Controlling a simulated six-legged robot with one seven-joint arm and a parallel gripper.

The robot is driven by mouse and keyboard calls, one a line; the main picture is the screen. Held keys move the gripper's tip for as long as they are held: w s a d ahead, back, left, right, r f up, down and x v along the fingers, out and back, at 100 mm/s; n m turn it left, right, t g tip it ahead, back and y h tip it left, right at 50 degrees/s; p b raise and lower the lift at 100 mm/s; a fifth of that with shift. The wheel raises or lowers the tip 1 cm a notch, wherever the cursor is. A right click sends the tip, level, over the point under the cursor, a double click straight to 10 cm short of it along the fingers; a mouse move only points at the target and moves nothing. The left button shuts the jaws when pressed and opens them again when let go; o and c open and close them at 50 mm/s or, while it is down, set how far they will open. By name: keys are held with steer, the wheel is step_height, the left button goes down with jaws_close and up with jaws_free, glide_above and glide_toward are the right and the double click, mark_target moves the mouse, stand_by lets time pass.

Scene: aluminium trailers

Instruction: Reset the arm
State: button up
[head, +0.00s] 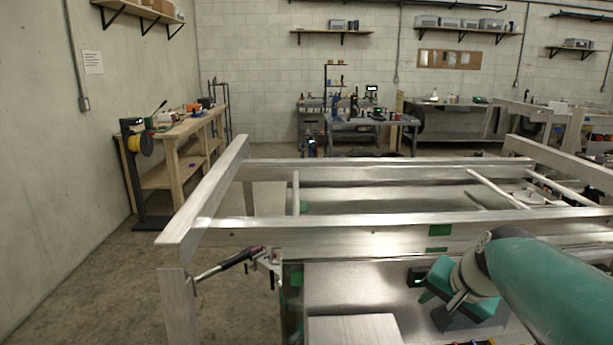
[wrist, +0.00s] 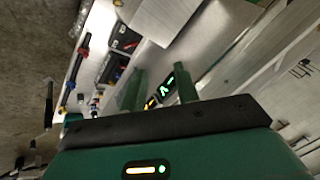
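My gripper (wrist: 157,84) shows in the wrist view with two green fingers standing apart, so it is open, and nothing is held between them. A small dark device with a lit green display (wrist: 166,86) shows beyond the gap between the fingers. In the head view my green arm comes in from the lower right and is folded low over a grey metal surface (head: 345,283). The fingertips cannot be made out there. The aluminium trailer frame (head: 370,238) runs across just beyond the arm.
A torch-like tool (head: 232,261) leans at the frame's left corner. Several small tools and dark boxes (wrist: 125,40) lie along a surface in the wrist view. A wooden bench (head: 180,135) stands at the left wall. Open floor (head: 110,275) lies to the left.

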steer(key=s+a+f+n, duration=0.1)
steer(key=s+a+n, duration=0.2)
steer(key=s, duration=0.5)
steer(key=s+a+f+n+h, duration=0.1)
steer(key=s+a+f+n, duration=0.1)
steer(key=s+a+n, duration=0.2)
steer(key=s+a, duration=0.1)
steer(key=s, duration=0.2)
steer(key=shift+s+a, duration=0.25)
steer(key=shift+s, duration=0.15)
